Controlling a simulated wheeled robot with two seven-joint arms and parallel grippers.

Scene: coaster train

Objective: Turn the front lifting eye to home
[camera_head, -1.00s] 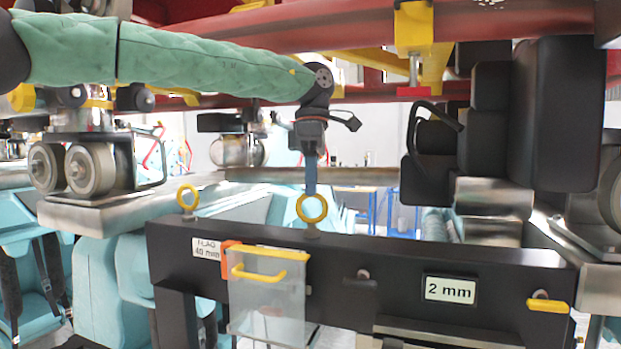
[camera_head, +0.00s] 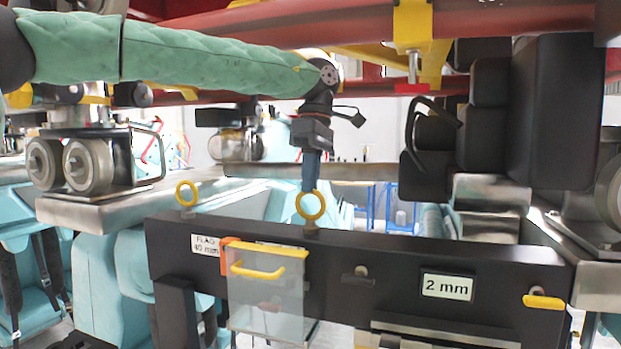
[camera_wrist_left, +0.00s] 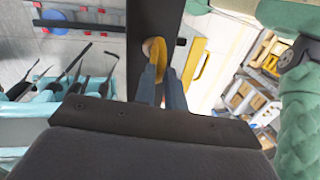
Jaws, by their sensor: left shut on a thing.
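Two yellow ring-shaped lifting eyes stand on top of the black beam (camera_head: 400,262). One lifting eye (camera_head: 299,207) is near the beam's middle, the other (camera_head: 187,183) near its left end. I cannot tell from a label which is the front one. My left gripper (camera_head: 311,188) points down and its blue fingers are shut on the top of the middle eye. In the left wrist view this eye (camera_wrist_left: 181,52) shows as a yellow ring seen nearly edge-on between the fingers. My right gripper is not in view.
A clear panel with a yellow handle (camera_head: 258,271) hangs on the beam's front beside a "FLAG 40 mm" label (camera_head: 205,245). A "2 mm" label (camera_head: 447,287) is further right. Black blocks (camera_head: 490,120) stand to the right of my arm. Red rails (camera_head: 300,30) run overhead.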

